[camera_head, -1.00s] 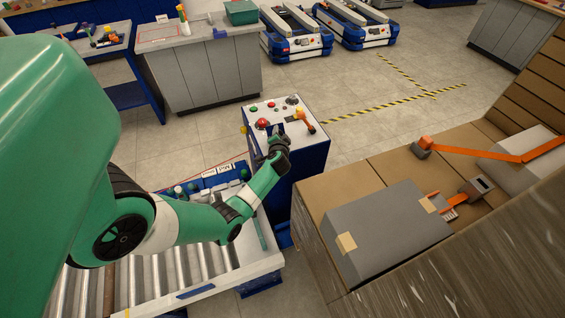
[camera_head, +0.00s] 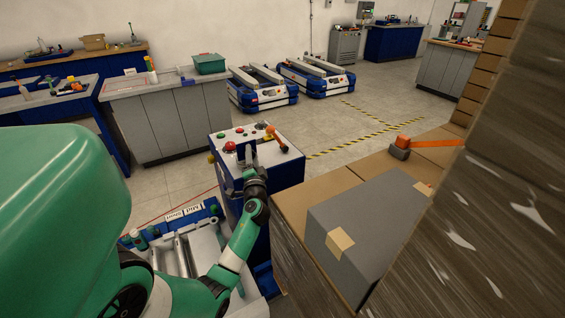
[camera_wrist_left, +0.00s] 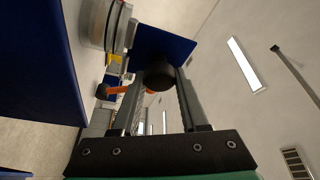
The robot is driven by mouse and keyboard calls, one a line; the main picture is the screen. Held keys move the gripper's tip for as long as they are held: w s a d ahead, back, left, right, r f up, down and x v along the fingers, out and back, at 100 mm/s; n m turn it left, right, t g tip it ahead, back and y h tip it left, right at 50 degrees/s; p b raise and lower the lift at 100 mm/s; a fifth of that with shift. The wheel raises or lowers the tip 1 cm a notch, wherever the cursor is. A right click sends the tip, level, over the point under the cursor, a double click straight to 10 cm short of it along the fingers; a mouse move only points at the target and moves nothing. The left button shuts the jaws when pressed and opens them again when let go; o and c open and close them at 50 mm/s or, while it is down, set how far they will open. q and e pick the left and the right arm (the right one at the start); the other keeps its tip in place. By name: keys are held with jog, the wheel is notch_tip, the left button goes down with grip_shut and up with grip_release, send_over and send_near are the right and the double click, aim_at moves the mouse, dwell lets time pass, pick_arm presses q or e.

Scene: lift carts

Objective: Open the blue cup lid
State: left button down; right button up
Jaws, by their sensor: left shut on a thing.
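My left gripper (camera_head: 249,170) is at the near edge of the white top of a blue control box (camera_head: 282,178). The left wrist view shows its two fingers (camera_wrist_left: 160,88) closed around a dark round knob (camera_wrist_left: 158,76). Just beyond the knob is a flat dark blue plate (camera_wrist_left: 166,45), perhaps the lid; whether the knob is fixed to it I cannot tell. A dark blue piece (camera_head: 244,152) also stands up beside the gripper in the head view. I cannot make out a cup. My right gripper is not in view.
The box top carries a red button (camera_head: 230,146) and an orange-handled lever (camera_head: 275,138). A roller conveyor (camera_head: 186,250) lies to the left of the box. A grey carton (camera_head: 365,230) on brown boxes stands close on the right. Low carts (camera_head: 262,90) stand behind on open floor.

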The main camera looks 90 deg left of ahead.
pick_arm(q)
jog(key=shift+f, duration=0.15)
jog(key=shift+c, duration=2.1)
grip_release()
jog(key=shift+a, duration=0.1)
jog(key=w+d+f, duration=0.1)
jog(key=d, duration=1)
jog(key=shift+d+f+p, duration=0.25)
jog(key=shift+d+p, duration=0.05)
jog(key=shift+p, duration=0.15)
